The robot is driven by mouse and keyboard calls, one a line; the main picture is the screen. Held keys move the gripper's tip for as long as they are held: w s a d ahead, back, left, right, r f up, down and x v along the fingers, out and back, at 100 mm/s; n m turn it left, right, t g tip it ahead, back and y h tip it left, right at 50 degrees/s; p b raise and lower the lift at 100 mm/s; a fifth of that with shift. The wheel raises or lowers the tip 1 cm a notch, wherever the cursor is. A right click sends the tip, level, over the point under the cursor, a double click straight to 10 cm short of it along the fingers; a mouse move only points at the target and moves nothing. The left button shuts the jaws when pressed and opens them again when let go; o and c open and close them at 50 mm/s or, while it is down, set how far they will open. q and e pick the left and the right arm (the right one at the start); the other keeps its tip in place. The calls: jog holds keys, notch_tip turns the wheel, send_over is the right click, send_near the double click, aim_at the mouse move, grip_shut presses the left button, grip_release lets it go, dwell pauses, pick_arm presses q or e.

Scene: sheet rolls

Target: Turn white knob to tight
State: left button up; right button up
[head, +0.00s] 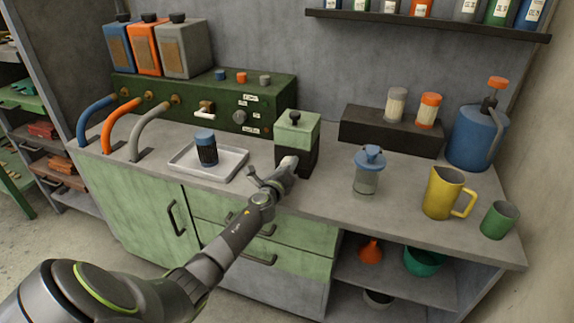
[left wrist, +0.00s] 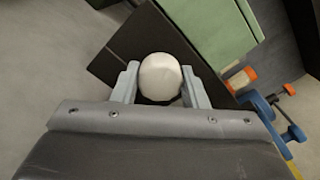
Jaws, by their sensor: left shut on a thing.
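The white knob (left wrist: 160,77) shows in the left wrist view between the two fingers of my left gripper (left wrist: 160,88), which is shut on it. In the head view my left gripper (head: 284,174) reaches the front of a box with a green upper part and black lower part (head: 298,138). The knob is mostly covered by the gripper there. I cannot read any tight mark or the knob's angle. My right gripper is in neither view.
On the counter, a white tray (head: 232,173) with a dark jar (head: 206,150) stands left of the box. A blue-lidded jar (head: 368,172), yellow jug (head: 441,194) and green cup (head: 498,220) stand to the right. A green panel (head: 210,92) with hoses is behind.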

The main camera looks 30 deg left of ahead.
pick_arm(q)
jog(key=shift+f+m+p, duration=0.15)
jog(key=shift+m+p, duration=0.15)
jog(key=shift+m, duration=1.5)
jog(key=o, duration=1)
jog(key=shift+c, duration=0.2)
jog(key=shift+s, duration=0.15)
jog(key=shift+s+d+p, duration=0.1)
jog(key=shift+s+p, duration=0.2)
jog(key=shift+s, duration=0.05)
jog(key=p+v, duration=0.2)
jog(key=v, duration=1.4)
jog(key=shift+s, duration=0.2)
